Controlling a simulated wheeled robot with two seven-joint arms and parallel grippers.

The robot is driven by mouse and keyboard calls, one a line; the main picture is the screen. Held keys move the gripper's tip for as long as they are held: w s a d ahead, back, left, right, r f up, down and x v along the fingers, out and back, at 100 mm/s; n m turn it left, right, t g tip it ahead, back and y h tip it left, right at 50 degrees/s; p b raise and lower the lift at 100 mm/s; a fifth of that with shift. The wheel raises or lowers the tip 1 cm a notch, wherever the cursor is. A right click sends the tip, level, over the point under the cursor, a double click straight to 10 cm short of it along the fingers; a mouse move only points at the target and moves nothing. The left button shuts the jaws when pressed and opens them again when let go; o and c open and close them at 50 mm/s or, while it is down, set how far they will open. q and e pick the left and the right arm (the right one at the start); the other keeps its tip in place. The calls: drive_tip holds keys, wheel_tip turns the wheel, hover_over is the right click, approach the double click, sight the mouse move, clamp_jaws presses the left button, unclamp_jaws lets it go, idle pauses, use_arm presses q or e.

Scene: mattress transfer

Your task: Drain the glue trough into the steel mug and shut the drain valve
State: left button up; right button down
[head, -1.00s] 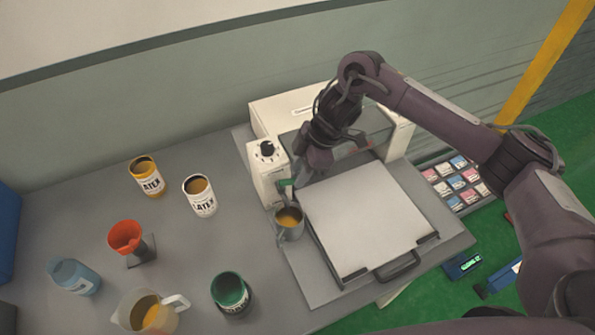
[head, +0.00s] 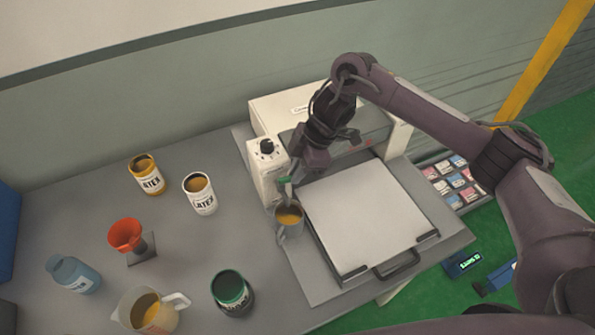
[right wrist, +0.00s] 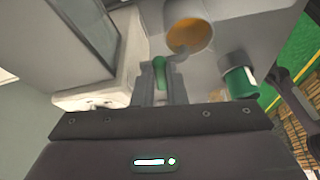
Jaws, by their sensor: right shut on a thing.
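The steel mug (head: 290,232) stands under the drain spout at the left side of the glue machine (head: 268,187), with amber glue in it. The mug also shows in the right wrist view (right wrist: 190,15), seen from above. My right gripper (head: 287,182) is at the drain valve, shut on its green lever (head: 283,180). In the right wrist view the green lever (right wrist: 160,75) lies between the fingers (right wrist: 160,90). The inside of the trough is hidden, and I cannot tell whether glue is flowing. My left gripper is not in view.
A white platen (head: 368,215) fills the machine's front.

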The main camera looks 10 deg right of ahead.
drive_tip(key=shift+w+n+g+p, duration=0.45)
drive_tip(key=shift+n+g+p, duration=0.05)
drive_tip(key=shift+n, duration=0.6)
drive_tip(key=c, duration=1.5)
unclamp_jaws()
drive_tip(key=shift+o, duration=0.2)
drive_tip(key=shift+s, duration=0.1)
